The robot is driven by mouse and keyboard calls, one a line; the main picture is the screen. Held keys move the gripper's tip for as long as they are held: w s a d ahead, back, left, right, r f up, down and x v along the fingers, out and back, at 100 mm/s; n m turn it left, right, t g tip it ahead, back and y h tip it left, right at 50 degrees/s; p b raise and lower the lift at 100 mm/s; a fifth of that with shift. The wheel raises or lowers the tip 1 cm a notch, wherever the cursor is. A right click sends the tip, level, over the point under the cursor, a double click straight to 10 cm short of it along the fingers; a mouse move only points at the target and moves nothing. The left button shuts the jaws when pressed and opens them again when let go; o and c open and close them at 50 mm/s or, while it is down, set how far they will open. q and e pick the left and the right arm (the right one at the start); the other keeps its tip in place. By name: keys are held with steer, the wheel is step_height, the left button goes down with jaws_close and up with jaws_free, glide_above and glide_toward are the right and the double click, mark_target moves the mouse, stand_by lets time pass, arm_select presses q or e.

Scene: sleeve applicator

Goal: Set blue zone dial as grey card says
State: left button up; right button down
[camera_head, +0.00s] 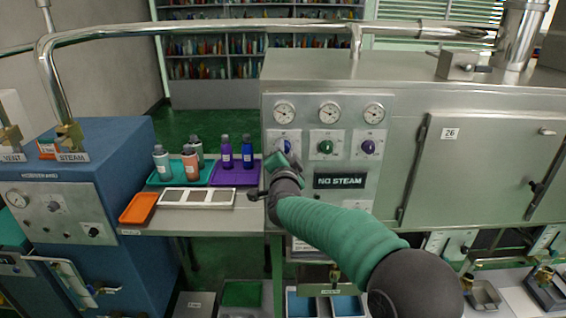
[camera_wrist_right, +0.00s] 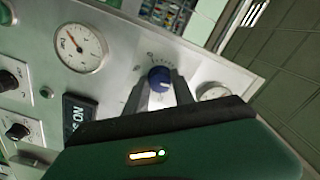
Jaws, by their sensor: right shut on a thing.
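The blue zone dial (camera_head: 285,146) is the leftmost of three dials on the steel machine's front, below a round gauge. My right gripper (camera_head: 281,160) reaches up to it and covers its lower part. In the right wrist view the dial (camera_wrist_right: 159,78) is a round blue knob with a scale around it, and the right gripper's two dark fingers (camera_wrist_right: 160,92) are shut on it, one on each side. The dial's setting is too small to read. No card that is clearly the grey one with the setting can be made out. My left gripper is not in view.
A green dial (camera_head: 325,147) and a purple dial (camera_head: 369,147) sit to the right, above a "NO STEAM" sign (camera_head: 340,181). Bottles stand on teal and purple trays (camera_head: 236,180) at left. A white frame with three grey panels (camera_head: 198,189) lies in front of them.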

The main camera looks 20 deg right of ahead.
steer(key=shift+s+f+m+b, duration=0.1)
steer(key=shift+f+m+b, duration=0.1)
steer(key=shift+m+b, duration=2)
steer(key=shift+w+f+m+b, duration=0.15)
steer(key=shift+m+b, duration=1.3)
steer(key=shift+m, duration=1.4)
steer(key=shift+s+f+m+b, duration=0.2)
steer(key=shift+m+b, duration=1.65)
steer(key=shift+m, duration=0.7)
steer(key=c, duration=1.3)
jaws_free()
steer(key=shift+c, duration=0.2)
steer(key=shift+o, duration=1.4)
steer(key=shift+d+r, duration=0.1)
steer(key=shift+r, duration=0.15)
